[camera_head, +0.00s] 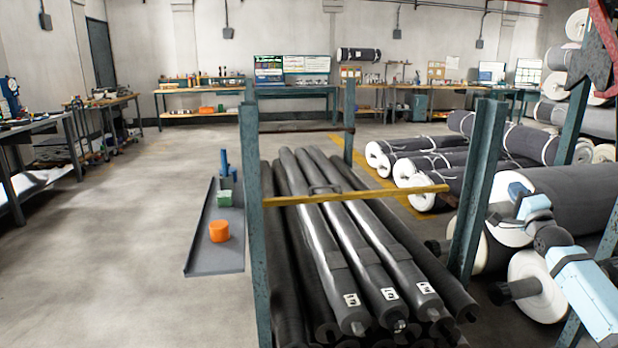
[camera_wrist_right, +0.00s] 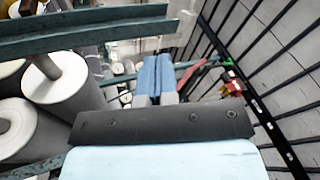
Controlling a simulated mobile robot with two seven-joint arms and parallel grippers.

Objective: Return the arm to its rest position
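My right arm, light blue with dark joints, comes in from the lower right in the head view. Its gripper (camera_head: 514,200) is raised in front of the large grey rolls (camera_head: 575,195), right of the rack's post. In the right wrist view its two light blue fingers (camera_wrist_right: 156,78) lie side by side, with no visible object between them. The gripper looks shut and empty. My left arm and gripper are not in view.
A metal rack with a green post (camera_head: 477,190) and a yellow bar (camera_head: 355,195) holds several dark rolls (camera_head: 345,265) close to my right arm. Open floor (camera_head: 110,250) lies at the left.

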